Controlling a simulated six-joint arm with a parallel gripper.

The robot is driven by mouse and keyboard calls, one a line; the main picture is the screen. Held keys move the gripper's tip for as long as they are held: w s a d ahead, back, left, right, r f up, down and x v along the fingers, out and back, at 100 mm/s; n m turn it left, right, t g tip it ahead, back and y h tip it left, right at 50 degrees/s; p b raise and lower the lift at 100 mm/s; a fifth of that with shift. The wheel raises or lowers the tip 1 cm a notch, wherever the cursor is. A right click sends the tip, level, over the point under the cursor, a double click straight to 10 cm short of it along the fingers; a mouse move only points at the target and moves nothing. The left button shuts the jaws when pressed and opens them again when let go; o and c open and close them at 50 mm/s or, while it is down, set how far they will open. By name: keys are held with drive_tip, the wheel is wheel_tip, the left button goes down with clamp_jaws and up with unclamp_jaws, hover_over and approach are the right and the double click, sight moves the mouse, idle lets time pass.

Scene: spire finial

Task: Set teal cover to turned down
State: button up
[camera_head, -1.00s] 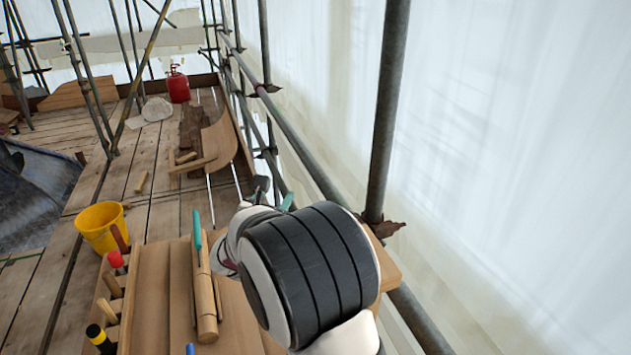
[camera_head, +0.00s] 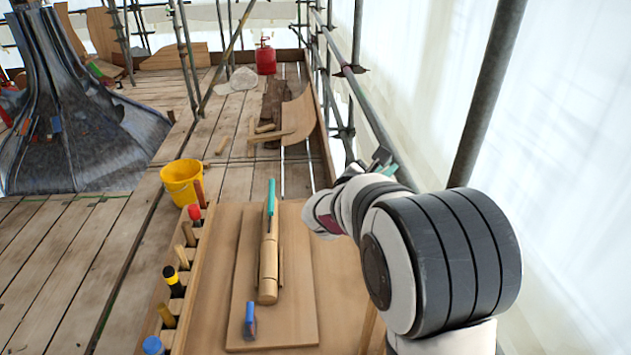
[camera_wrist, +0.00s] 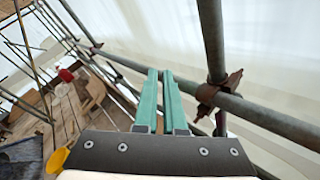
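A narrow teal piece (camera_head: 271,197), which I take to be the teal cover, points away at the far end of a round wooden piece (camera_head: 268,270). Both lie on a wooden board (camera_head: 305,310) on the bench; whether the teal piece is a cover turned up or down cannot be told. My gripper (camera_head: 386,164) is right of and apart from it, near the scaffold rail. In the wrist view, its two teal fingers (camera_wrist: 160,72) are close together with a narrow gap and nothing seen between them. The teal piece is not visible in the wrist view.
A row of tool handles (camera_head: 177,283) stands along the bench's left side. A small blue-handled tool (camera_head: 250,320) lies on the board. A yellow bucket (camera_head: 182,182) stands beyond. Scaffold poles (camera_head: 485,95) and a rail (camera_head: 365,100) run along the right.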

drive_tip(key=w+a+f+m, duration=0.1)
drive_tip(key=w+a+f, duration=0.1)
drive_tip(key=a, duration=0.3)
drive_tip(key=w+a+f+m+t+y, duration=0.1)
drive_tip(key=w+a+f+m, duration=0.1)
drive_tip(key=a, duration=0.3)
drive_tip(key=w+a+f+m+t+y, duration=0.1)
drive_tip(key=w+a+f, duration=0.1)
drive_tip(key=a, duration=0.4)
drive_tip(key=shift+w+f+m, duration=0.1)
drive_tip(key=shift+f+m, duration=0.3)
drive_tip(key=shift+f, duration=0.3)
clamp_jaws()
drive_tip(key=m+t+y, duration=0.2)
drive_tip(key=m+y, duration=0.2)
drive_tip(key=m, duration=0.2)
approach(271, 204)
drive_tip(key=w+a+r, duration=0.1)
drive_tip(key=w+a, duration=0.1)
drive_tip(key=a, duration=0.5)
drive_tip(key=w+d, duration=0.2)
drive_tip(key=w, duration=0.1)
drive_tip(key=w+d+f, duration=0.1)
drive_tip(key=w+d, duration=0.1)
drive_tip(key=w, duration=0.1)
drive_tip(key=w+d+f, duration=0.1)
drive_tip(key=w+d, duration=0.1)
drive_tip(key=w, duration=0.1)
drive_tip(key=shift+w+d, duration=0.25)
drive_tip(key=shift+w, duration=0.1)
